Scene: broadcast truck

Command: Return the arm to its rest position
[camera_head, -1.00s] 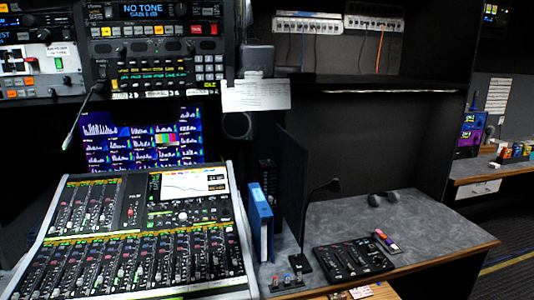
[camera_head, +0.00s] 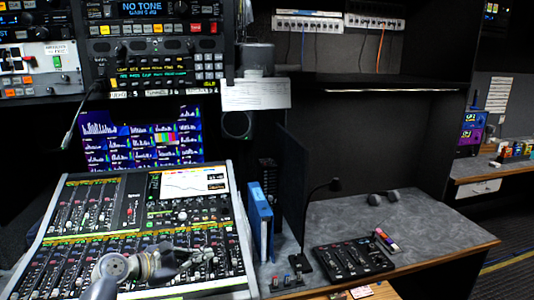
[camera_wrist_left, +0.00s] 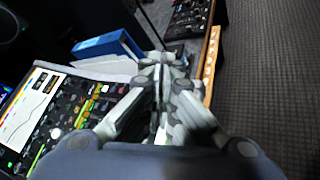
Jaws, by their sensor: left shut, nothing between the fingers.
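My left gripper (camera_head: 198,258) shows over the lower part of the mixing console (camera_head: 237,225) in the head view, its arm coming in from the bottom left. It is shut and empty. In the left wrist view its fingers (camera_wrist_left: 163,75) are together, with the console (camera_wrist_left: 30,110) to their left and a blue binder (camera_wrist_left: 108,44) beyond. Whether the gripper touches the console cannot be told. My right gripper is not in view.
The blue binder stands right of the console in the head view (camera_head: 260,222). A dark panel (camera_head: 292,185) and a gooseneck microphone (camera_head: 309,225) rise beside it. A black control box (camera_head: 352,257) lies on the grey desk (camera_head: 430,225), whose right part is mostly clear.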

